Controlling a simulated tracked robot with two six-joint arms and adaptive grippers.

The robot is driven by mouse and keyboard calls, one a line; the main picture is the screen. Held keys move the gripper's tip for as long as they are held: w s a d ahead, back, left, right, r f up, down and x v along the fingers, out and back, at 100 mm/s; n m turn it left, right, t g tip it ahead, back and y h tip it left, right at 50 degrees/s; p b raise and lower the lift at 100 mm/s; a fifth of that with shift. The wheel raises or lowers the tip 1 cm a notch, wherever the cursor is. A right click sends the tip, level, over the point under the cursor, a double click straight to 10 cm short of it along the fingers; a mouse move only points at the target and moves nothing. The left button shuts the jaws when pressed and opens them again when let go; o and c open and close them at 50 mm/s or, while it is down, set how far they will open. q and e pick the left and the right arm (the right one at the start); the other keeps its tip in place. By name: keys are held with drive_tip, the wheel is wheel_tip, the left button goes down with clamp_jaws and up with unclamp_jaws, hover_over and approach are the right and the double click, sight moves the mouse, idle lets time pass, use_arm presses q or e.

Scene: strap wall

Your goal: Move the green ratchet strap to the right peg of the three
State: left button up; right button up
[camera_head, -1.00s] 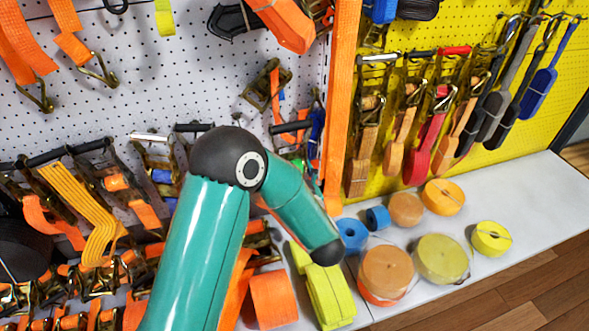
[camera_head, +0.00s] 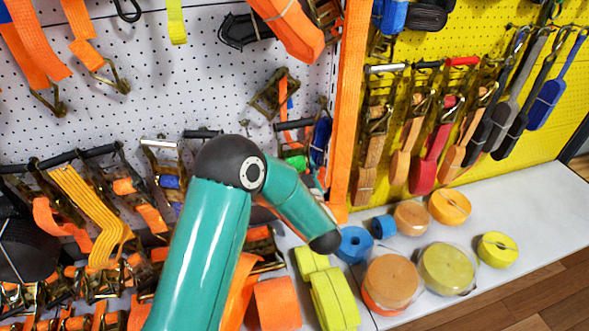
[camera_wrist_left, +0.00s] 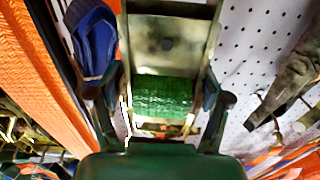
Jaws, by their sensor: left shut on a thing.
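The green ratchet strap (camera_wrist_left: 163,96) is a small green webbing bundle in a metal ratchet buckle (camera_wrist_left: 165,45), in the middle of the left wrist view. My left gripper (camera_wrist_left: 165,112) is shut on it, with a dark finger on each side. In the head view a bit of green strap (camera_head: 295,161) shows beside a blue strap (camera_head: 320,140). My teal left arm hides most of the gripper there. A white-tipped peg (camera_head: 160,143) and a black peg (camera_head: 203,133) stick out of the white pegboard (camera_head: 190,80). I cannot tell which three pegs are meant. My right gripper is not in view.
A vertical orange strap (camera_head: 346,110) hangs close right of the blue strap. The yellow board (camera_head: 400,190) holds several straps. Yellow rolls (camera_head: 335,298) and other webbing rolls stand on the white shelf (camera_head: 490,205). Loaded strap racks fill the left side.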

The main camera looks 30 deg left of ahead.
use_arm(q)
drive_tip(key=shift+w+a+f+b, duration=0.3)
drive_tip(key=shift+w+a, duration=0.4)
drive_tip(key=shift+a, duration=0.15)
drive_tip(key=shift+w+a+f+b, duration=0.25)
drive_tip(key=shift+w+a+b, duration=0.05)
drive_tip(key=shift+w+a, duration=0.45)
drive_tip(key=shift+a, duration=0.1)
drive_tip(key=o, duration=1.7)
drive_tip(key=shift+o, duration=0.3)
drive_tip(key=shift+f, duration=0.15)
